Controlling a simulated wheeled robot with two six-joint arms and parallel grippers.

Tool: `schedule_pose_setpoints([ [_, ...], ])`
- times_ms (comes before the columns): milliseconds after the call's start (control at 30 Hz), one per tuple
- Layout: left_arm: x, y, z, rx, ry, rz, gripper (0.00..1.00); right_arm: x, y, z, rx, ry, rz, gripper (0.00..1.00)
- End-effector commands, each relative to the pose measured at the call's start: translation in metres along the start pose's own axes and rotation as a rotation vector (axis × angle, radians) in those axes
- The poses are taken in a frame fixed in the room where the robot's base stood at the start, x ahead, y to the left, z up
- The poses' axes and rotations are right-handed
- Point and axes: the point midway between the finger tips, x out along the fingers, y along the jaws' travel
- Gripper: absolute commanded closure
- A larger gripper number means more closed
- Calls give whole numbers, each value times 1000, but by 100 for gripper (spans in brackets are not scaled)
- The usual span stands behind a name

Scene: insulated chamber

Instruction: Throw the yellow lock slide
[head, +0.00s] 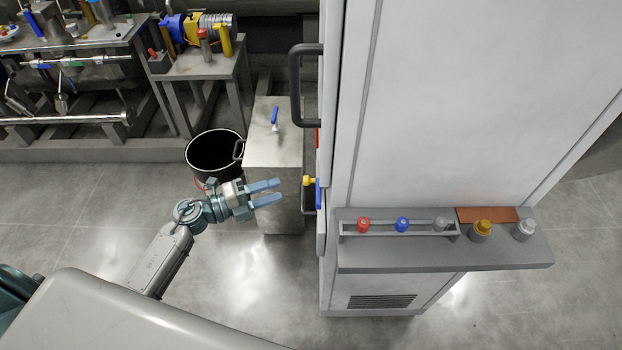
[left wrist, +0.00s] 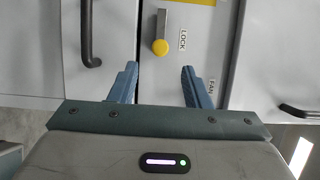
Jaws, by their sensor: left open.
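The yellow lock slide (head: 309,181) is a small yellow knob on the front of the tall white chamber (head: 340,120). In the left wrist view the yellow knob (left wrist: 160,47) sits at the lower end of a short grey vertical track, beside a label reading LOCK. My left gripper (head: 281,191) is open, its blue fingers pointing at the chamber front, a short gap away from the knob. In the left wrist view the knob shows beyond and between the two fingertips (left wrist: 159,68). My right gripper is not in view.
A dark door handle (head: 296,85) sticks out of the chamber front above the knob. A grey shelf (head: 400,258) with several coloured knobs is on the chamber's side. A metal box (head: 262,150) and a black bucket (head: 212,152) stand behind my left gripper. The near floor is clear.

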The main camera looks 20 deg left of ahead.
Motion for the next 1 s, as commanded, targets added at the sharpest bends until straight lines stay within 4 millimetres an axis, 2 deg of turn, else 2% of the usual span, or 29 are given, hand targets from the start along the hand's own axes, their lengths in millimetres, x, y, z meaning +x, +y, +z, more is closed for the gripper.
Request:
schedule_pose_setpoints([
  [67,14,-4,0,-3,-2,-6,57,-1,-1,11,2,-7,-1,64],
  [300,59,-4,1,-5,-4,-7,57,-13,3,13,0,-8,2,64],
  [500,85,-2,0,-5,-3,-4,57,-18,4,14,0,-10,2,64],
  [667,93,-1,1,-4,-3,-2,57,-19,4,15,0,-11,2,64],
  [900,94,0,1,-4,-3,-2,57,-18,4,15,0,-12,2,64],
  [933,94,0,0,-4,-3,-2,59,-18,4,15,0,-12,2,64],
  [1000,94,0,1,-4,-3,-2,72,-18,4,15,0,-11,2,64],
])
